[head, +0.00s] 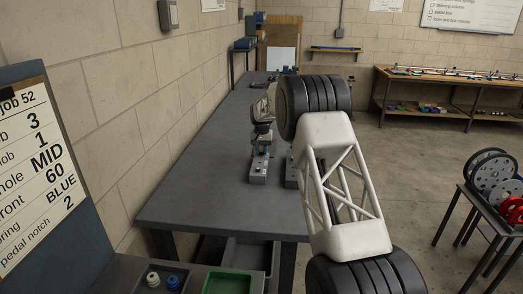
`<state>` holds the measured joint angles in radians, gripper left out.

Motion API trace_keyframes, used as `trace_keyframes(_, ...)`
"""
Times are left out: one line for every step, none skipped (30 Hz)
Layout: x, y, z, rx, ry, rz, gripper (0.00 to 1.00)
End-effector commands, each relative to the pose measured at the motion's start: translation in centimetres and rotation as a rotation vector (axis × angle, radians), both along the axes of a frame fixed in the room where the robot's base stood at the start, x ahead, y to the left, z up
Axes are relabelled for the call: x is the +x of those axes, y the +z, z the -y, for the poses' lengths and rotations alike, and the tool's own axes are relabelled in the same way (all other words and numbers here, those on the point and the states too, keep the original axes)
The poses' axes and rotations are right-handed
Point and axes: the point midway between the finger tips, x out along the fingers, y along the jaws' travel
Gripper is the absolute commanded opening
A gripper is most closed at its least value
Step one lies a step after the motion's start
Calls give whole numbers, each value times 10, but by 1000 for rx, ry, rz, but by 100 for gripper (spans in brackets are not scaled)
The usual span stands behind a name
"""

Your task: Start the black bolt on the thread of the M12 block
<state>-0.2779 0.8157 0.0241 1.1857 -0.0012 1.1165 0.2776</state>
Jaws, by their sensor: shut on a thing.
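My gripper (262,147) points down above the workbench, at the far end of my white arm. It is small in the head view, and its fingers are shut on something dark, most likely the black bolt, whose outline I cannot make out. Directly beneath it is a long grey block (258,172) with small raised parts on top. A second grey block (291,172) stands to its right, partly hidden by my arm. I cannot read any size marking, so I cannot tell which is the M12 block, or whether the bolt touches a block.
The grey workbench (200,190) is clear to the left of the blocks. A green tray (228,283) and small white (153,279) and blue knobs (173,283) are at the front. A side table with wheels (492,171) stands right. A wall runs along the left.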

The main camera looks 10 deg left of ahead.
Motion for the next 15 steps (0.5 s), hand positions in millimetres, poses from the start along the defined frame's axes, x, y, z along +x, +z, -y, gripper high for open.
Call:
trace_keyframes(0, 0, 0, 0, 0, 0, 0)
trace_keyframes(0, 0, 0, 0, 0, 0, 0)
trace_keyframes(0, 0, 0, 0, 0, 0, 33)
trace_keyframes(0, 0, 0, 0, 0, 0, 37)
trace_keyframes(0, 0, 0, 0, 0, 0, 42)
trace_keyframes(0, 0, 0, 0, 0, 0, 48)
trace_keyframes(0, 0, 0, 0, 0, 0, 52)
trace_keyframes(0, 0, 0, 0, 0, 0, 56)
trace_keyframes(0, 0, 0, 0, 0, 0, 56)
trace_keyframes(0, 0, 0, 0, 0, 0, 56)
trace_keyframes(0, 0, 0, 0, 0, 0, 56)
trace_keyframes(0, 0, 0, 0, 0, 0, 56)
trace_keyframes(0, 0, 0, 0, 0, 0, 56)
trace_keyframes(0, 0, 0, 0, 0, 0, 56)
trace_keyframes(0, 0, 0, 0, 0, 0, 56)
